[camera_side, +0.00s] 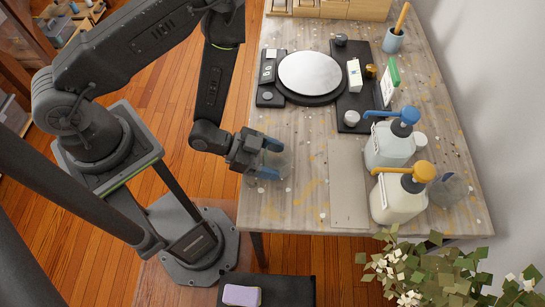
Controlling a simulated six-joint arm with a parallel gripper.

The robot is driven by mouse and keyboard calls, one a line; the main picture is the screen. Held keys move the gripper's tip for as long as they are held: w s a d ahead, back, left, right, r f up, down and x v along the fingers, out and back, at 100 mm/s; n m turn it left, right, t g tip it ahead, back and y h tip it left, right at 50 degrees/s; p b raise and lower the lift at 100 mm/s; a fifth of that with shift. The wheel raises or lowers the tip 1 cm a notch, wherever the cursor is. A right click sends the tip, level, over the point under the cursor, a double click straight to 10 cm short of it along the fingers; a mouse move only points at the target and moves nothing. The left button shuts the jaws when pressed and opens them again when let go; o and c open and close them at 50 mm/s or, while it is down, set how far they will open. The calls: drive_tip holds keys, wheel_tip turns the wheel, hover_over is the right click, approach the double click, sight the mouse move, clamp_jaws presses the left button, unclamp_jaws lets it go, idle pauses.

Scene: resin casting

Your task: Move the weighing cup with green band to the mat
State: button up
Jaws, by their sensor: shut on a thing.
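My gripper (271,160) is low at the left side of the table, its two blue-grey fingers pointing right. It is shut on a faint, see-through thing that looks like a clear cup (281,159). I cannot make out a green band on it, nor whether its base touches the table. A flat grey-beige mat (348,190) lies to the right of my gripper, with bare table between them. Another clear cup (450,190) stands at the right edge, beyond the pump bottles; no green band shows on it either.
A white pump bottle with a blue top (388,147) and one with a yellow top (398,200) stand right of the mat. Behind are a scale with a round plate (310,73), a dark tray (347,97) with small items, and a blue-grey holder (393,42). A plant (430,275) fills the front right.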

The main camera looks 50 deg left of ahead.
drive_tip(key=shift+f, duration=0.15)
drive_tip(key=o, duration=0.9)
